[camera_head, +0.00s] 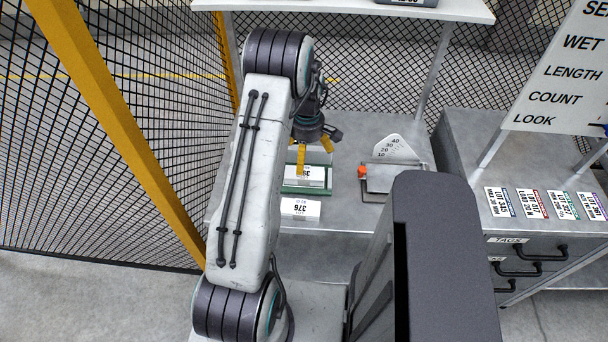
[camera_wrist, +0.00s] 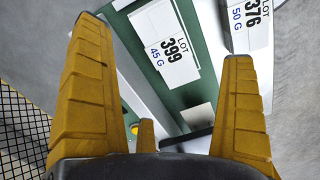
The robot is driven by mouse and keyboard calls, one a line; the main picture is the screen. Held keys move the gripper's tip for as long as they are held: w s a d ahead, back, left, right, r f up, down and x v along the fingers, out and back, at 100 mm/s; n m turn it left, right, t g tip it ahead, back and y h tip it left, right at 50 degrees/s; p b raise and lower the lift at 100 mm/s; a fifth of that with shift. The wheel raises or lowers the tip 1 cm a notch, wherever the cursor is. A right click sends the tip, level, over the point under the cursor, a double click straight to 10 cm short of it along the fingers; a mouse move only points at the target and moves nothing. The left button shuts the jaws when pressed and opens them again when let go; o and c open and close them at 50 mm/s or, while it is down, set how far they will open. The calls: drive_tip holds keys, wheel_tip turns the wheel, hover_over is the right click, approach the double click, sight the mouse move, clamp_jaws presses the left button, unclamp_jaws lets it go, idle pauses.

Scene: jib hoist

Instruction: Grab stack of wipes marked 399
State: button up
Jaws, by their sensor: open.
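A white label reading LOT 399, 45 G (camera_wrist: 168,42) lies between my fingers in the wrist view, against a green surface (camera_wrist: 192,96) with pale edges. In the head view this label (camera_head: 312,174) is partly covered by a finger, above a green edge (camera_head: 304,188). I cannot make out separate wipes. My gripper (camera_head: 314,152) is open, pointing down just over the label. Its two yellow fingers (camera_wrist: 166,42) frame the label in the wrist view with nothing visible gripped. Whether a finger touches anything is unclear.
A white card marked 376, 50 G (camera_head: 300,207) stands at the bench's front edge, near the right finger in the wrist view (camera_wrist: 250,25). A metal device with an orange knob and dial (camera_head: 388,160) is to the right. Tags (camera_head: 530,203) lie on the cabinet. Mesh fencing stands left.

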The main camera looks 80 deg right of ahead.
sight(306, 169)
drive_tip(key=shift+n, duration=0.8)
drive_tip(key=shift+f+n, duration=0.15)
drive_tip(key=shift+n, duration=0.15)
drive_tip(key=shift+f+b, duration=2)
drive_tip(key=shift+f, duration=1.55)
drive_tip(key=c, duration=1.3)
drive_tip(key=shift+r, duration=0.2)
